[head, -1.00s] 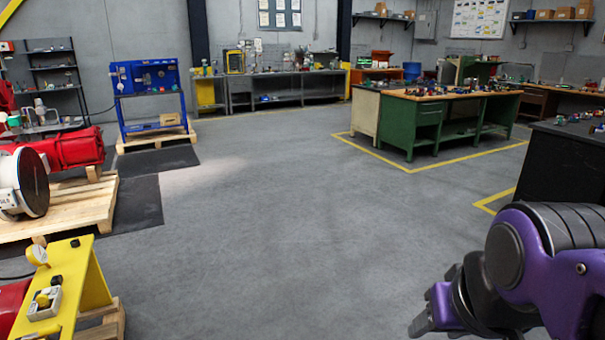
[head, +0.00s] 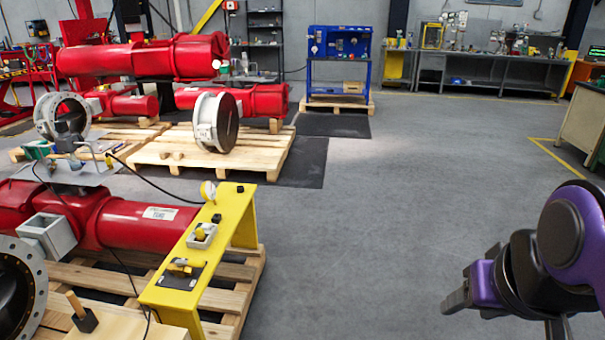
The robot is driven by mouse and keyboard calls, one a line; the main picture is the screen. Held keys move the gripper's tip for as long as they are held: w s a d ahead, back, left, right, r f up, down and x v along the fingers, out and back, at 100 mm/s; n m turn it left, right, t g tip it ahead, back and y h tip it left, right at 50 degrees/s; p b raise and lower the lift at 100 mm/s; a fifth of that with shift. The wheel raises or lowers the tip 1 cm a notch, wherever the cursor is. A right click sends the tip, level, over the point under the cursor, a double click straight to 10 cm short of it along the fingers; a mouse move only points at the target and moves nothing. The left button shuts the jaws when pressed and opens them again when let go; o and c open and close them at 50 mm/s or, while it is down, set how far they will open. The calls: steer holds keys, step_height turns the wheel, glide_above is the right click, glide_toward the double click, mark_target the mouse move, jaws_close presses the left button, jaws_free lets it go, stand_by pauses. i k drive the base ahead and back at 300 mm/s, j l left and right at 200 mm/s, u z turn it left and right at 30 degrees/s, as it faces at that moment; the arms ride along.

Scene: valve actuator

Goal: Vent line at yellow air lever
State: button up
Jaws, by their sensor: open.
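A yellow stand (head: 222,213) is at the lower left in the head view, beside a red actuator (head: 118,222) on a pallet. On its top are a round pressure gauge (head: 208,191), a pale box with a small yellow part (head: 201,235), and a dark plate carrying a yellow lever-like fitting (head: 181,267). These parts are small, so I cannot tell the lever's position. My gripper (head: 458,299) is at the lower right, open and empty, well apart from the stand over bare floor.
A wooden pallet (head: 245,300) sits under the stand. Another pallet (head: 180,156) holds a white-rimmed valve (head: 215,122). A blue bench (head: 340,65) and grey workbench (head: 490,75) stand behind. The middle floor is clear.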

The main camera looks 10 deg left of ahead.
mark_target(192, 263)
steer(key=i+u, duration=0.35)
steer(key=i, duration=0.15)
steer(key=i+l+u, duration=0.15)
steer(key=i+u, duration=0.15)
steer(key=i, duration=0.2)
steer(key=i+u, duration=0.15)
steer(key=u, duration=0.25)
steer(key=i+u, duration=0.2)
steer(key=u, duration=0.2)
steer(key=i+u, duration=0.15)
steer(key=u, duration=0.2)
